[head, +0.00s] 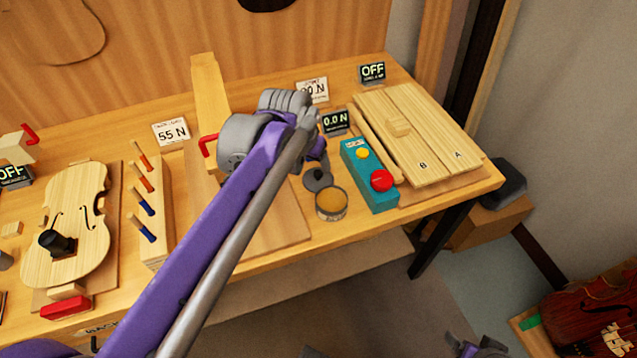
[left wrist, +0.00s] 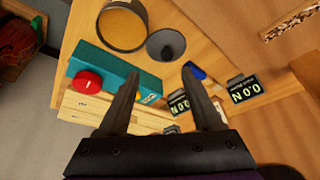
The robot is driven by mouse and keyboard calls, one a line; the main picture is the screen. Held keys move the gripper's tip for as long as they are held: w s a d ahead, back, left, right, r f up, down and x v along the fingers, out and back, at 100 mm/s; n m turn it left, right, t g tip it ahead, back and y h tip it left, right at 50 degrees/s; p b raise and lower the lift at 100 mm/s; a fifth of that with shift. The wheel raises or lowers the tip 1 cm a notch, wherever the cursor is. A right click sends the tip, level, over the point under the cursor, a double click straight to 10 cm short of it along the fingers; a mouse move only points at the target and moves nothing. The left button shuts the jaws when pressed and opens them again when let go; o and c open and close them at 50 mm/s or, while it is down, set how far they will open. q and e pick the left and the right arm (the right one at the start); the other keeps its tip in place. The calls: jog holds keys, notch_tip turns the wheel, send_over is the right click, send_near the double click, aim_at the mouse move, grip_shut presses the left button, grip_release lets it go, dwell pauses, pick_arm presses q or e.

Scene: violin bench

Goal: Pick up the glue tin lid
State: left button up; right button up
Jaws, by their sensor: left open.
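The glue tin lid (head: 317,180) is a dark grey disc with a small knob, lying on the bench just behind the open glue tin (head: 331,204). The tin has a metal rim and amber glue inside. In the left wrist view the lid (left wrist: 166,44) lies beside the tin (left wrist: 122,27), beyond my fingertips. My left gripper (left wrist: 160,82) is open, with nothing between its two dark fingers. In the head view my left arm reaches over the bench, and its wrist hides most of the gripper, close behind the lid.
A teal box (head: 369,178) with a red button stands right of the tin and lid. A small display (head: 335,122) stands behind. Joined wooden plates (head: 420,135) lie at the right. A rack of handled tools (head: 150,215) and a violin body (head: 70,225) are at the left.

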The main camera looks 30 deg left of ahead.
aim_at(318, 173)
pick_arm(q)
jog(key=x, duration=0.4)
jog(key=shift+w+a+f+b, duration=0.1)
jog(key=shift+w+a+b, duration=0.2)
jog(key=shift+w+a, duration=0.1)
jog(key=x, duration=0.6)
jog(key=shift+w+a+f+b, duration=0.15)
jog(key=shift+w+a+b, duration=0.05)
jog(key=shift+a+b, duration=0.1)
grip_shut()
